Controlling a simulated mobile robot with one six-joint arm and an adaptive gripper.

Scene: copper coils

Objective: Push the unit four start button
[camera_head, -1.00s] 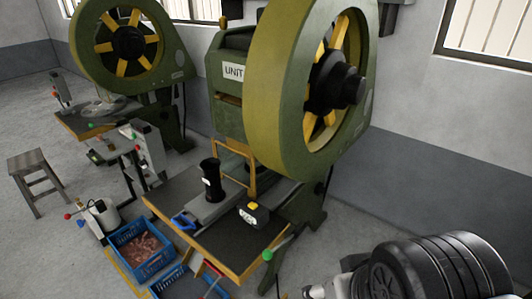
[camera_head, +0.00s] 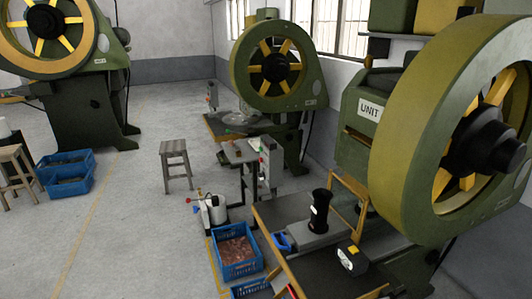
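A green press with a large yellow-green flywheel (camera_head: 405,135) stands at the right. Its white sign (camera_head: 369,110) reads "UNIT"; no number is legible. On its work table (camera_head: 300,283) sits a small dark box (camera_head: 352,262) with a white label and a yellow spot on top. A black cylinder (camera_head: 320,210) stands upright beside it. I cannot tell which part is the unit four start button. My gripper is out of view.
Another green press (camera_head: 275,75) stands behind, and a third (camera_head: 75,95) at the far left. Stools (camera_head: 174,160) and blue crates (camera_head: 236,252) (camera_head: 66,172) stand on the floor. The grey floor (camera_head: 130,235) at left centre is open.

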